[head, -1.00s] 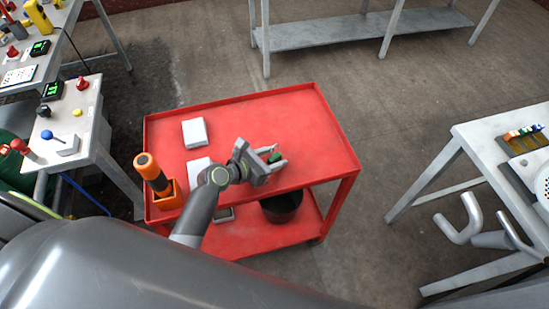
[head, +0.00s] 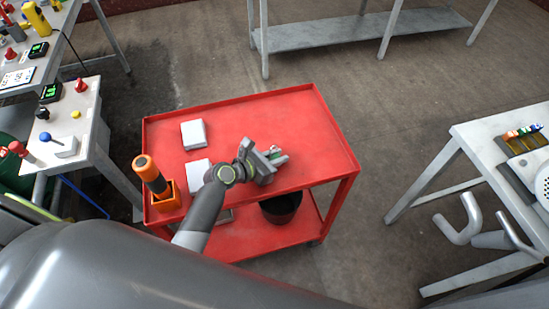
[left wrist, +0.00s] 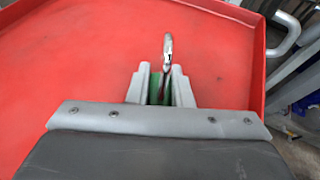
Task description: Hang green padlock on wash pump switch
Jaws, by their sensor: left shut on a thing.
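My left gripper (head: 279,155) is over the red cart's top and shut on the green padlock. In the left wrist view the green padlock (left wrist: 155,90) sits between the fingers (left wrist: 160,88), its metal shackle (left wrist: 168,50) pointing away from the gripper. In the head view the padlock is mostly hidden by the fingers. Switches stand on the grey benches at the left, among them a red knob (head: 81,84), a black knob (head: 42,110) and a blue-topped lever (head: 46,136). I cannot tell which is the wash pump switch. My right gripper is not in view.
The red cart (head: 320,130) holds white boxes (head: 193,134) and an orange flashlight (head: 150,172) in an orange holder. A dark bucket (head: 281,208) is on its lower shelf. Another bench (head: 480,140) stands right. The cart's right side is clear.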

